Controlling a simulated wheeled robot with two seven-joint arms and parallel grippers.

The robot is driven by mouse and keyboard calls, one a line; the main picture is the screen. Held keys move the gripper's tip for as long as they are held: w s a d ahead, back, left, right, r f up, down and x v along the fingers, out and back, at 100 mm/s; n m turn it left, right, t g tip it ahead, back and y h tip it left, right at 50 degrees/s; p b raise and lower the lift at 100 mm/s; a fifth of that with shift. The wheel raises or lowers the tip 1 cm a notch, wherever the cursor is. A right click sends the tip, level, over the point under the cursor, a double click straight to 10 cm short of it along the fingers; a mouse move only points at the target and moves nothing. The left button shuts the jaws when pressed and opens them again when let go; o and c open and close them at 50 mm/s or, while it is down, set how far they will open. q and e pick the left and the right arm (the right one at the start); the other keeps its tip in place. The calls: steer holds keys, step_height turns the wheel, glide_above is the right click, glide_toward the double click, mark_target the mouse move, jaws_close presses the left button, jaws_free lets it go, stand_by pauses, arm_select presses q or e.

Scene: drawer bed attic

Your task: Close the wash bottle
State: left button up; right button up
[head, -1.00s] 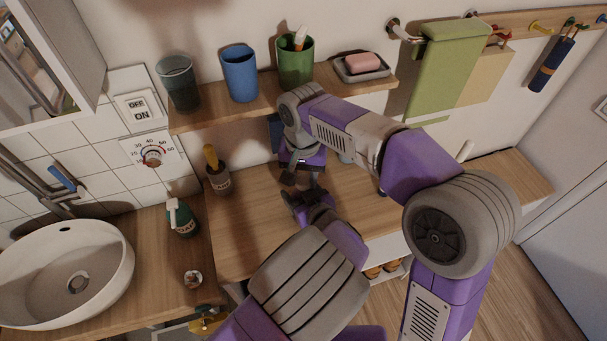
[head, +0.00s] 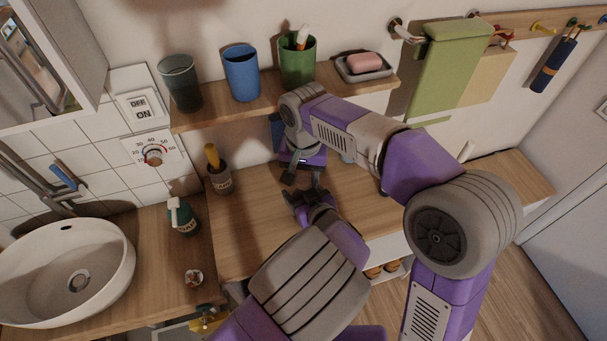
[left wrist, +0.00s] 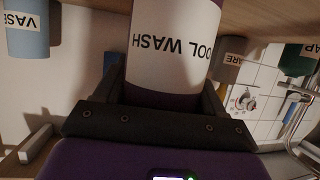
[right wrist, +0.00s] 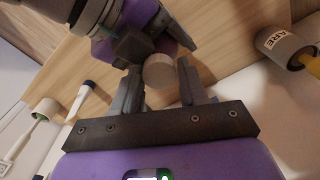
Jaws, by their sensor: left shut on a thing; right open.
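The wash bottle (left wrist: 165,50), purple with a white "WOOL WASH" label, is between the fingers of my left gripper (left wrist: 165,95), which is shut on it. The label reads upside down in the left wrist view. In the right wrist view a round white cap (right wrist: 158,71) shows end-on, beside the left gripper's dark fingers. My right gripper (right wrist: 158,88) is open, its fingers on either side of the cap. I cannot tell whether the cap is seated. In the head view the right gripper (head: 302,178) points down just above the left gripper (head: 308,197); the bottle is mostly hidden there.
A grey bottle with a yellow top (head: 219,172) and a green soap bottle (head: 183,217) stand to the left. Cups and a soap dish (head: 363,68) are on the shelf above. A basin (head: 65,265) is at far left. The wooden counter (head: 245,235) is clear front-left of the grippers.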

steer(key=shift+d+f, duration=0.3)
steer(key=shift+f, duration=0.2)
steer(key=shift+a+r, duration=0.15)
steer(key=shift+r, duration=2.05)
steer(key=shift+c, duration=0.5)
steer(key=c, duration=0.5)
steer(key=shift+o, duration=0.2)
steer(key=shift+f, duration=0.15)
steer(key=shift+f, duration=0.9)
steer(key=shift+s+r, duration=0.1)
steer(key=shift+r, duration=1.95)
